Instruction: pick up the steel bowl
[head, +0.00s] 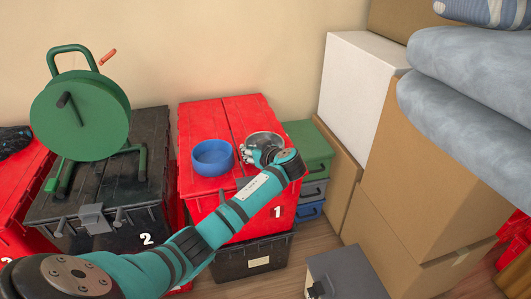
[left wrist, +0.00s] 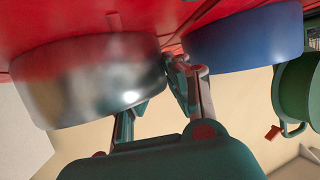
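The steel bowl (head: 265,138) is on the red lid of the tote marked 1, its near side partly hidden by my left gripper (head: 257,154). In the left wrist view the steel bowl (left wrist: 88,80) is on the left, close against the red lid. One finger of my left gripper (left wrist: 163,75) lies outside the bowl's wall, on the side toward the blue bowl. The other goes behind the rim and its tip is hidden. The fingers look drawn together on the wall. I see no clear gap under the bowl. My right gripper is not in view.
A blue bowl (head: 212,157) stands left of the steel bowl on the same red tote (head: 200,116), close to my outer finger. A green cable reel (head: 80,115) stands on the black tote (head: 100,220) marked 2. Cardboard boxes (head: 405,205) rise at the right.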

